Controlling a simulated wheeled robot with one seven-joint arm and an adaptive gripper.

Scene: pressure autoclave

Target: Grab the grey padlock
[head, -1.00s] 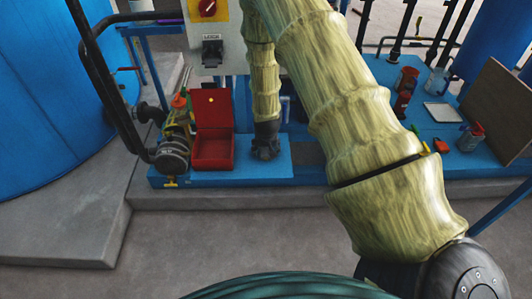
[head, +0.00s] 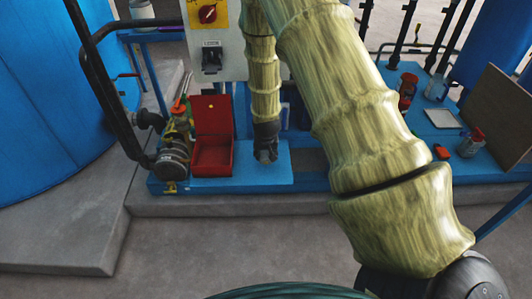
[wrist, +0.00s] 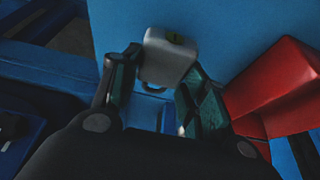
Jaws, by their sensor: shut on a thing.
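The grey padlock (wrist: 168,58) shows in the wrist view as a pale grey block with a dark round spot with a yellowish-green mark on its face. In the head view my gripper (head: 265,148) points down above the blue platform (head: 278,177), right of the open red box (head: 213,158). The padlock is too small to make out surely there.
The red box also shows at the right in the wrist view (wrist: 275,88), close to my gripper. A pump with a valve (head: 172,160) stands left of the box. A grey switch panel (head: 230,60) rises behind. Bottles and a leaning board (head: 497,112) stand at the right.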

